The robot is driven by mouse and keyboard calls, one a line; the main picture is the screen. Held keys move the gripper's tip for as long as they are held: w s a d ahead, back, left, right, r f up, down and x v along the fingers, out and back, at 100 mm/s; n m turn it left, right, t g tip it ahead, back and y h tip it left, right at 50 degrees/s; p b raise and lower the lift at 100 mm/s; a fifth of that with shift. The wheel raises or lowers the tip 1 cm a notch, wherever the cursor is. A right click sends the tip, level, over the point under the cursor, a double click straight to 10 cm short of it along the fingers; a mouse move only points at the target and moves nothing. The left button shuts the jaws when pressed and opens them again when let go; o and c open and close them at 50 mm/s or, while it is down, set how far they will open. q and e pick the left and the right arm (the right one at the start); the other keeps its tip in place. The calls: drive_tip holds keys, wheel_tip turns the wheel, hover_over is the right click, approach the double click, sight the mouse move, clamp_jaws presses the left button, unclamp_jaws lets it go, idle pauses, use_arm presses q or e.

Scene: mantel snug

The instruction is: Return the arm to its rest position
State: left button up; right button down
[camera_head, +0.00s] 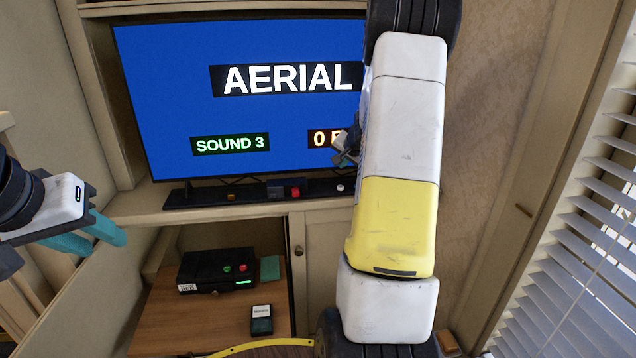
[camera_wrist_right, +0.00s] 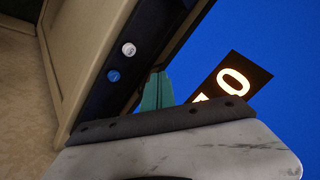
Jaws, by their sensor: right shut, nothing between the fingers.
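My right arm (camera_head: 400,150), white with a yellow band, reaches up across the right of the head view, in front of the television. Its gripper is mostly hidden behind the arm; a dark part of it (camera_head: 346,145) shows at the arm's left edge, before the screen. In the right wrist view the teal fingers (camera_wrist_right: 157,92) are together and empty, in front of the screen's edge. My left gripper (camera_head: 95,237), with teal fingers apart, hangs empty at the left edge of the head view.
The television (camera_head: 180,120) reads AERIAL and SOUND 3. A dark bar (camera_head: 250,196) with a red button (camera_head: 295,191) and a white knob (camera_head: 340,187) lies below it. A black box (camera_head: 215,270) and a small dark device (camera_head: 261,320) sit on the lower wooden shelf (camera_head: 190,325). Window blinds (camera_head: 590,240) stand right.

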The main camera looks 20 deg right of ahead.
drive_tip(key=shift+a, duration=0.1)
idle(0.4)
drive_tip(key=s+a+r+n+y, duration=0.3)
drive_tip(key=s+a+r, duration=0.35)
drive_tip(key=a, duration=0.45)
drive_tip(key=s+a+r+n+y, duration=0.25)
drive_tip(key=s+a+r, duration=0.25)
drive_tip(key=a+r, duration=0.45)
drive_tip(key=s+a+f+n+g+h, duration=0.1)
drive_tip(key=s+a+n, duration=0.1)
drive_tip(key=s, duration=0.9)
drive_tip(key=s+a+f+n+g+h, duration=0.1)
drive_tip(key=s+a+n+g, duration=0.1)
drive_tip(key=s, duration=1)
drive_tip(key=a+n, duration=0.1)
drive_tip(key=a, duration=0.1)
drive_tip(key=shift+a+f+n, duration=0.15)
drive_tip(key=shift+a+n, duration=0.2)
drive_tip(key=shift+a, duration=0.05)
